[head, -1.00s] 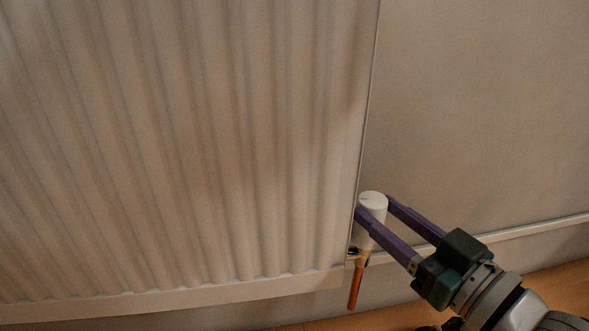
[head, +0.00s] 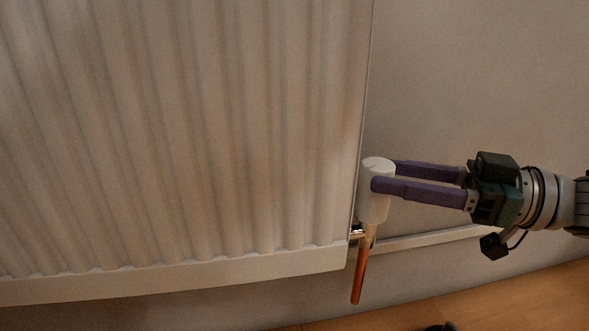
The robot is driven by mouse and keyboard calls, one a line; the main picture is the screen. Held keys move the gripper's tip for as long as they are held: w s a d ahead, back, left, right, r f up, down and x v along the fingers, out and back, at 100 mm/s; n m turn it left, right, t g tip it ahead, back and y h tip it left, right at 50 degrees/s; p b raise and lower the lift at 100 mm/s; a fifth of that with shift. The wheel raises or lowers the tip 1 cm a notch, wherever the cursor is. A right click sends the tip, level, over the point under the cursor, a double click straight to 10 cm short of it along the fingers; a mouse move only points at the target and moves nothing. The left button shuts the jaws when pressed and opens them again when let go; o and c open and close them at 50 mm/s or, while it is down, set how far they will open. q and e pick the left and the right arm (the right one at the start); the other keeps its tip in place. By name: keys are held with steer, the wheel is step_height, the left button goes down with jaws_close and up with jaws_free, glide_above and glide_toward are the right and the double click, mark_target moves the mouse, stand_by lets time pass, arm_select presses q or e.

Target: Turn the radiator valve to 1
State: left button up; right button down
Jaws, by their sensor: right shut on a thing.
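The radiator valve (head: 373,207) is a white upright cylinder at the lower right corner of the radiator (head: 200,140) in the head view. A small dark mark shows on its top, but no number can be read. My right gripper (head: 384,174) comes in from the right, with its two purple fingers shut on the valve's head, one on the near side and one on the far side. The far fingertip is partly hidden behind the valve. My left gripper is not in view.
A copper pipe (head: 359,277) runs down from the valve toward the floor. A plain wall (head: 480,80) with a pale skirting ledge (head: 430,239) lies behind. The wooden floor (head: 500,300) at the lower right is mostly clear.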

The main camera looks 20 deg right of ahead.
stand_by(0.5)
steer(key=c, duration=0.6)
jaws_free()
steer(key=shift+d, duration=0.1)
steer(key=p+v, duration=0.2)
steer(key=v, duration=0.7)
steer(key=shift+s+d, duration=0.25)
steer(key=shift+d, duration=0.05)
